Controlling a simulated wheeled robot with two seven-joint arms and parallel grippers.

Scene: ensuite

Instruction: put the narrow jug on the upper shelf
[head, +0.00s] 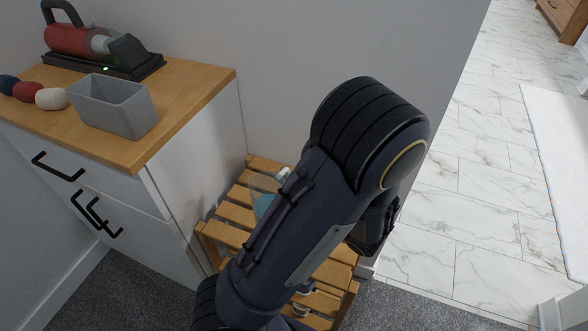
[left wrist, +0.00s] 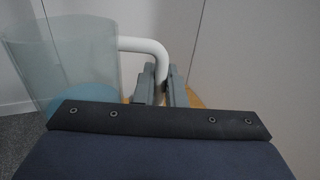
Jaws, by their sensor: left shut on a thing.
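The narrow jug (left wrist: 75,65) is clear, with a blue lower part and a white handle (left wrist: 140,46). In the left wrist view it fills the left side, and my left gripper (left wrist: 160,76) is shut on the handle. In the head view a pale blue part of the jug (head: 262,204) shows beside my left arm, over the upper shelf (head: 232,214) of a slatted wooden rack. My arm hides the rest of the jug and most of the left gripper. Whether the jug touches the slats cannot be seen. My right gripper is not in view.
A white cabinet (head: 185,190) with a wooden top stands close left of the rack. On it are a grey bin (head: 112,104), a red handheld vacuum (head: 75,40) and several small rounded objects. A wall is behind; marble floor lies to the right.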

